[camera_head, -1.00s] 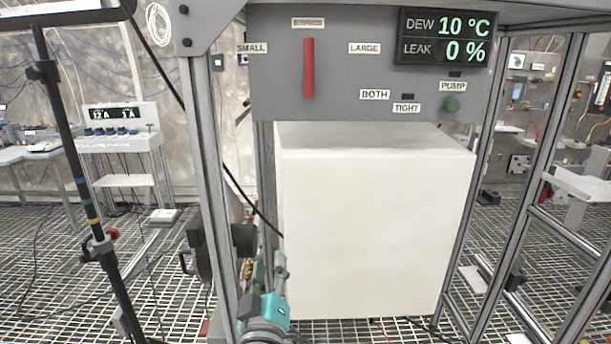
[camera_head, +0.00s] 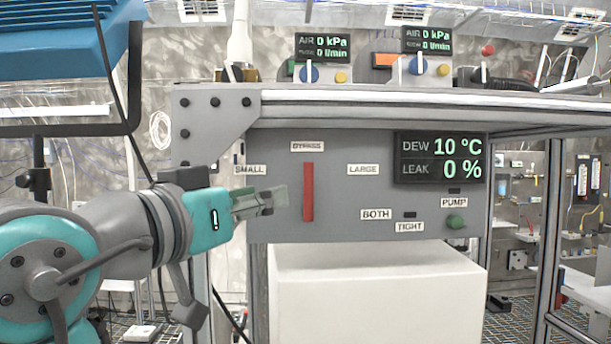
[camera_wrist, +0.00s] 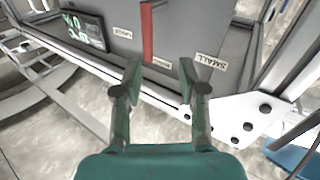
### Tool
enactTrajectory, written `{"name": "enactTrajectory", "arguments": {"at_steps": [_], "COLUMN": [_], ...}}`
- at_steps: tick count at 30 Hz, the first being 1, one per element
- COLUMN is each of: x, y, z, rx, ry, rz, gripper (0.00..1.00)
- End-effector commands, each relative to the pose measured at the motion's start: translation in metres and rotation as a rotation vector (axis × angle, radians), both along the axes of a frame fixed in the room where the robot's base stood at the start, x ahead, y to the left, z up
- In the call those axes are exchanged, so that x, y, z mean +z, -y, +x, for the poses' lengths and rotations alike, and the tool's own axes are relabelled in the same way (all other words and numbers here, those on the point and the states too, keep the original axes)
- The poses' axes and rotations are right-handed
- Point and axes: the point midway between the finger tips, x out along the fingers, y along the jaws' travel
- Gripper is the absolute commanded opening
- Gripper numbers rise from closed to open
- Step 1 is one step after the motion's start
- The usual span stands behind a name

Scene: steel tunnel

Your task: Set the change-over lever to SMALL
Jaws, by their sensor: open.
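The change-over lever is a red upright bar (camera_head: 308,192) on the grey panel (camera_head: 350,215), pointing straight up and down below the BYPASS label (camera_head: 307,146). The SMALL label (camera_head: 250,170) is to its left and the LARGE label (camera_head: 363,170) to its right. My gripper (camera_head: 275,198) is just left of the lever in the head view, in front of the panel. In the wrist view, the lever (camera_wrist: 147,32) shows beyond my open, empty fingers (camera_wrist: 160,78), with the SMALL label (camera_wrist: 210,62) on the right. The fingers look clear of the lever.
A DEW and LEAK display (camera_head: 441,158) and a green PUMP knob (camera_head: 455,222) are on the panel's right. A shelf edge (camera_head: 400,98) overhangs the panel, with a bolted corner plate (camera_head: 215,110) at its left. A white box (camera_head: 370,300) stands below.

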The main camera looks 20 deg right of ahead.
Motion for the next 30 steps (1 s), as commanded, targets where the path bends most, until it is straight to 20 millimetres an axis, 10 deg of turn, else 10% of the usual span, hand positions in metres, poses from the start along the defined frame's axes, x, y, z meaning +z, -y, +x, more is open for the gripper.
{"name": "enactTrajectory", "arguments": {"at_steps": [10,30], "x": [0.025,0.025], "y": [0.010,0.085], "z": [-0.017,0.042], "rx": [-0.031,-0.031], "ry": [0.016,0.016], "rz": [0.086,0.084], "gripper": [0.41,0.41]}}
